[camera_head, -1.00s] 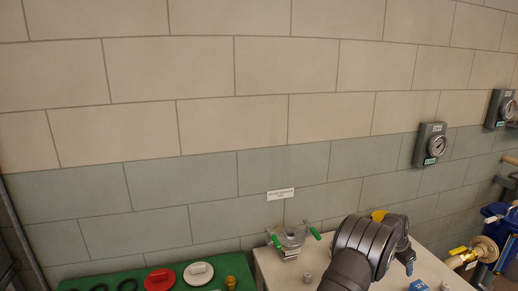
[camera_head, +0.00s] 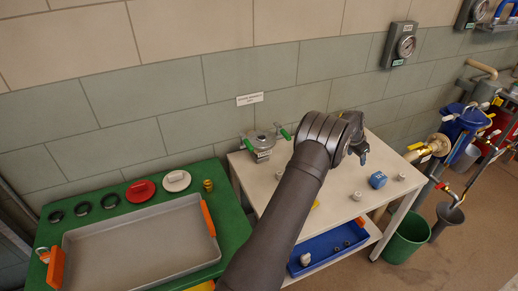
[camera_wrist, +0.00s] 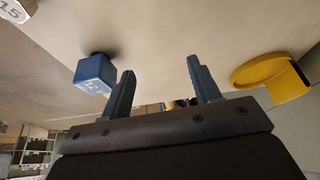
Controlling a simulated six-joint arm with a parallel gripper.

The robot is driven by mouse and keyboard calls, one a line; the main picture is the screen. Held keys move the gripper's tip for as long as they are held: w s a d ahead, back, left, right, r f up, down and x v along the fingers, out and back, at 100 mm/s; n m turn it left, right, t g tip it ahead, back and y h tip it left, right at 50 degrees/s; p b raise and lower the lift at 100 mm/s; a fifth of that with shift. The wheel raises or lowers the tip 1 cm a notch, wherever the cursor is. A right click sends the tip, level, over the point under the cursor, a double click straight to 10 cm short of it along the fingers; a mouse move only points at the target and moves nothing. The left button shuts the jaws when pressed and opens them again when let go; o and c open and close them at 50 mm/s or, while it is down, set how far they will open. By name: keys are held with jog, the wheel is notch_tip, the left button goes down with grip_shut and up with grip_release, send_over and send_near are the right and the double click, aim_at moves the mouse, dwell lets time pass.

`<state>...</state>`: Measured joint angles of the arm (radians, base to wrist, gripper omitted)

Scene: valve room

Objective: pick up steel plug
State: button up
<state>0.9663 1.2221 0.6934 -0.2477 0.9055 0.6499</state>
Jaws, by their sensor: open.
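Small grey metallic pieces stand on the pale table (camera_head: 262,192): one near its left (camera_head: 279,174), one near the front middle (camera_head: 357,196) and one at the right (camera_head: 401,177). I cannot tell which one is the steel plug. My gripper (camera_head: 362,158) is above the table, left of the blue block (camera_head: 378,180). In the wrist view my gripper (camera_wrist: 160,68) is open, with nothing between its blue fingers. The blue block (camera_wrist: 95,73) is left of the fingers there, and a yellow round part (camera_wrist: 270,78) is to the right. A white piece marked 15 (camera_wrist: 14,11) is cut off at the corner.
A clamp fixture with green handles (camera_head: 262,142) stands at the table's back left. A grey tray with orange handles (camera_head: 140,245) is on the green bench, with red and white discs behind it. A blue bin (camera_head: 325,248) sits on the lower shelf. A green bucket (camera_head: 406,238) stands right.

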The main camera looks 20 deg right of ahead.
jog(key=w+a+r+n+y, duration=0.1)
jog(key=w+a+r+n, duration=0.25)
jog(key=a, duration=0.65)
jog(key=w+a+r+n+y, duration=0.1)
jog(key=w+a+r+n, duration=0.2)
jog(key=a, duration=0.8)
jog(key=w+a+r+n+y, duration=0.1)
jog(key=a+r+n, duration=0.3)
jog(key=a, duration=0.6)
jog(key=shift+m+t, duration=0.5)
jog(key=shift+m, duration=0.25)
jog(key=f, duration=0.3)
jog(key=w+f, duration=0.1)
jog(key=f, duration=0.3)
jog(key=d+f, duration=0.1)
jog(key=f, duration=0.2)
jog(key=shift+w+d+f, duration=0.1)
jog(key=shift+w+f, duration=0.05)
jog(key=shift+f, duration=0.05)
jog(key=shift+w+d+f, duration=0.1)
jog(key=shift+f, duration=1.25)
jog(key=shift+w+f, duration=0.1)
jog(key=shift+f, duration=1.25)
jog(key=shift+c, duration=0.5)
jog(key=c, duration=1.1)
